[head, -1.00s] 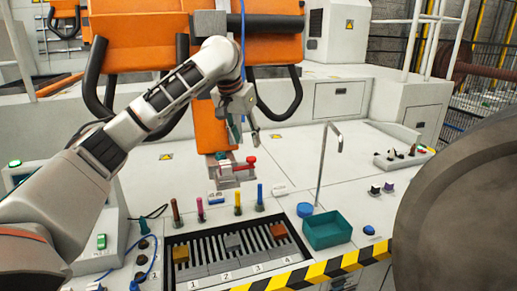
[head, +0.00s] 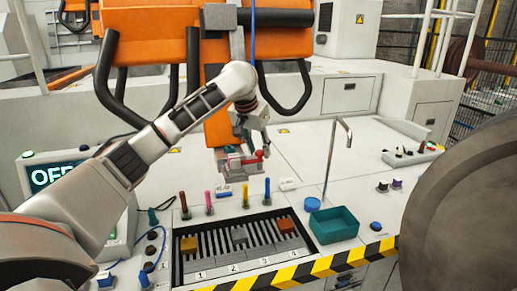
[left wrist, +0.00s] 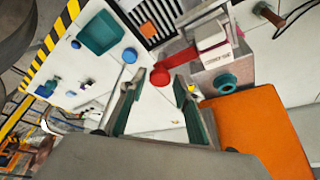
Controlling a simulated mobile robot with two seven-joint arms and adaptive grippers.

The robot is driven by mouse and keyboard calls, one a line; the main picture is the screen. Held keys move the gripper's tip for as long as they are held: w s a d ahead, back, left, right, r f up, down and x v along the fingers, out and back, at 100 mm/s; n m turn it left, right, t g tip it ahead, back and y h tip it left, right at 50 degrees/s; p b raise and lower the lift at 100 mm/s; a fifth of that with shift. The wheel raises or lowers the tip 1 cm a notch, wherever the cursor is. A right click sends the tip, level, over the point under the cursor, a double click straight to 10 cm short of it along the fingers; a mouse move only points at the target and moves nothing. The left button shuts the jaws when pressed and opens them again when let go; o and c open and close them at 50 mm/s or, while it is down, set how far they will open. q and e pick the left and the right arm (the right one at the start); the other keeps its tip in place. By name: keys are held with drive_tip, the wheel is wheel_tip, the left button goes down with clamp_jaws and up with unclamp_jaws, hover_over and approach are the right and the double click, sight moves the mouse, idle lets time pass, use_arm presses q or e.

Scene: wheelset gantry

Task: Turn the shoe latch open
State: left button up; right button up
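The red shoe latch (head: 258,157), a lever with a round knob, sits on a grey block (head: 232,160) below the orange arm of the gantry. In the left wrist view the red latch knob (left wrist: 160,77) shows between and beyond the fingertips, with its red bar running right to a white block (left wrist: 211,36). My left gripper (head: 254,146) is just above the latch. In the left wrist view its teal-padded fingers (left wrist: 157,88) are spread apart with nothing held. I cannot tell whether either finger touches the knob. My right gripper is in neither view.
A slotted rack (head: 245,264) with coloured blocks and upright pegs lies in front. A teal bin (head: 334,226), a blue round cap (head: 312,204) and a bent grey rod (head: 330,165) stand to the right. A large dark wheel (head: 465,200) fills the right side.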

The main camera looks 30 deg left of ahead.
use_arm(q)
drive_tip(key=c, duration=0.6)
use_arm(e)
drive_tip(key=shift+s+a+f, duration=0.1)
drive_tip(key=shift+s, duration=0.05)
